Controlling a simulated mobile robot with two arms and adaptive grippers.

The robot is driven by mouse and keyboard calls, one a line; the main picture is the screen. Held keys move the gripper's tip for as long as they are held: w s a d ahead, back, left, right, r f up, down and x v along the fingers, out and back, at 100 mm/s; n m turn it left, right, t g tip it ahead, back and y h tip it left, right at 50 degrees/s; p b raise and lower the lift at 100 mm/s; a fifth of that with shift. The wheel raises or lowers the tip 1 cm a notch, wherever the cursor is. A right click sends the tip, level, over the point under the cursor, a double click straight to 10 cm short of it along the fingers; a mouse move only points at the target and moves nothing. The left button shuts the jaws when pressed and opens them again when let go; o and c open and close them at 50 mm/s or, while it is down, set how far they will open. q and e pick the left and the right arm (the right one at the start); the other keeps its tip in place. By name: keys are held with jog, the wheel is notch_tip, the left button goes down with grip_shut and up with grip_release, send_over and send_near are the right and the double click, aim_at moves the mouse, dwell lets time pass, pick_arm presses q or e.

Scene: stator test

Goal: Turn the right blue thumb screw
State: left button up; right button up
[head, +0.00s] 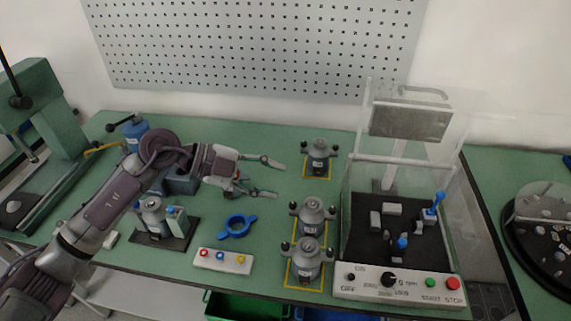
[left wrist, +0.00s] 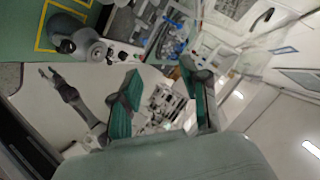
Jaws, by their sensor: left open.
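The right blue thumb screw (head: 437,203) stands upright at the right side of the black fixture plate inside the clear test enclosure. A second, left blue thumb screw (head: 402,243) sits lower, near the front of that plate. My left gripper (head: 280,180) is open and empty above the green table, left of the enclosure and well apart from both screws. Its spread fingers also show in the left wrist view (left wrist: 160,70); blue parts of the fixture are small and blurred beyond them. What looks like my right gripper (left wrist: 46,72) shows small in that view; its jaws are unclear.
The clear enclosure (head: 362,205) has a control panel (head: 370,290) along its front. Grey stators (head: 319,155) (head: 312,215) (head: 307,259) stand between it and my left arm. A blue ring (head: 237,233) and a button box (head: 222,261) lie nearer the front.

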pick_arm(q)
jog(key=shift+s+d+r+t+h, duration=0.2)
jog(key=shift+d+r+t+h, duration=0.35)
jog(key=shift+d+r+h, duration=0.45)
jog(key=shift+s+d+r+t+h, duration=0.15)
jog(key=shift+d+r+t+h, duration=0.5)
jog(key=shift+r+h, duration=0.45)
jog(key=shift+d+r+g, duration=0.1)
jog(key=shift+g, duration=0.2)
